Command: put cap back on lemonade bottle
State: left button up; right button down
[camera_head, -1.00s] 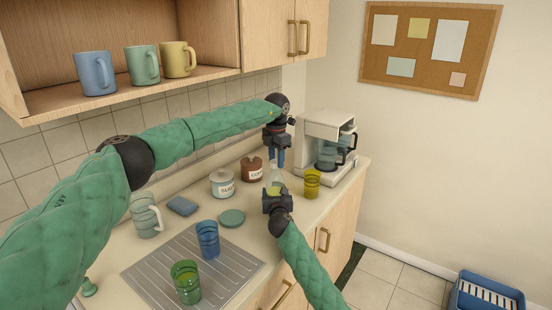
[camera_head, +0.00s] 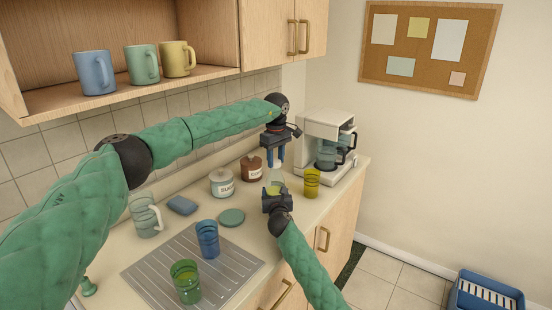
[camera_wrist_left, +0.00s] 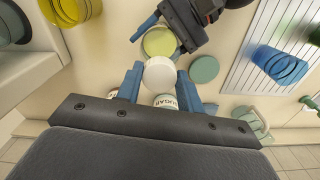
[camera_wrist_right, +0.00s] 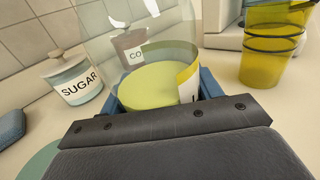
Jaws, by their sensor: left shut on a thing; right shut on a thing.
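The lemonade bottle (camera_wrist_right: 150,85) is clear glass with pale yellow liquid and a label, and it stands on the counter. My right gripper (camera_head: 277,192) is shut on its lower body; blue fingers show on both sides in the right wrist view. My left gripper (camera_head: 275,160) points down above the bottle. In the left wrist view its blue fingers are shut on the round white cap (camera_wrist_left: 159,74). There the cap partly overlaps the bottle (camera_wrist_left: 159,42) behind it. I cannot tell whether the cap touches the bottle neck.
A sugar jar (camera_head: 222,183) and a brown jar (camera_head: 251,168) stand behind the bottle. A yellow cup (camera_head: 312,184) and a coffee maker (camera_head: 330,145) are to its right. A green disc (camera_head: 231,218) lies left, near the blue cup (camera_head: 207,240) on the drainer.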

pick_arm(q)
jog(key=m, duration=0.5)
jog(key=shift+w+a+r+m, duration=0.1)
jog(key=shift+a+m, duration=0.05)
jog(key=shift+m, duration=0.15)
jog(key=o, duration=0.9)
jog(key=shift+r, duration=2.2)
jog(key=shift+f, duration=0.15)
